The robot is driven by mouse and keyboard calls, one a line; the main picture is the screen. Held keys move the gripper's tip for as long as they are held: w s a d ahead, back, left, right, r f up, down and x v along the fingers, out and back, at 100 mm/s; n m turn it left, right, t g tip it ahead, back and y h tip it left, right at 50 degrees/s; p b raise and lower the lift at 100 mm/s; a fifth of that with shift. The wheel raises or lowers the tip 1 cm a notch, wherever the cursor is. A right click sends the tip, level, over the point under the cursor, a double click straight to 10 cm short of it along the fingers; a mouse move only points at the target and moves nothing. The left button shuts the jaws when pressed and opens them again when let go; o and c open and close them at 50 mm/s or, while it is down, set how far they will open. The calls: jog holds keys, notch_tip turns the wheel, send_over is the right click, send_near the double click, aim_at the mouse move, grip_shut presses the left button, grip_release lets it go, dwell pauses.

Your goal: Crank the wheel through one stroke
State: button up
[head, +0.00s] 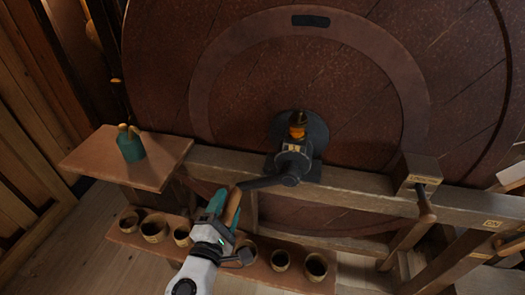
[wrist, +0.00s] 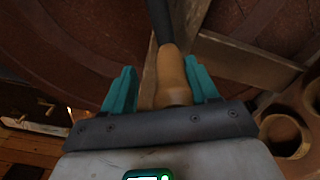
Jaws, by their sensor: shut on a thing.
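The large reddish-brown wheel (head: 270,85) fills the back of the head view, with a paler ring and a dark slot near its top. A dark metal hub (head: 298,140) sits at its middle. A dark crank arm (head: 262,182) runs from the hub down to the left and ends in a wooden handle (head: 232,206). My gripper (head: 225,202) has teal fingers and is shut on this handle. In the wrist view the handle (wrist: 171,75) lies between the two teal fingers of the gripper (wrist: 158,88), with the dark crank rod beyond it.
A wooden beam (head: 365,195) crosses in front of the wheel. A wooden side shelf (head: 105,160) at left holds a green bottle-like object (head: 130,146). A low shelf (head: 247,268) carries several small pots, close to my arm. A block with a wooden-handled lever (head: 425,205) stands at right.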

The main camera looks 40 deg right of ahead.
notch_tip(320, 180, up, 14)
jog(key=m+b, duration=0.4)
jog(key=m, duration=0.7)
jog(key=s+d+r+m+b, duration=0.5)
jog(key=s+r+m, duration=0.2)
jog(key=m, duration=0.1)
jog(key=shift+s+d+m+b, duration=0.25)
jog(key=shift+s+m+b, duration=0.05)
jog(key=shift+m+b, duration=0.1)
jog(key=shift+w+a, duration=0.15)
dwell(0.7)
jog(key=shift+a, duration=0.1)
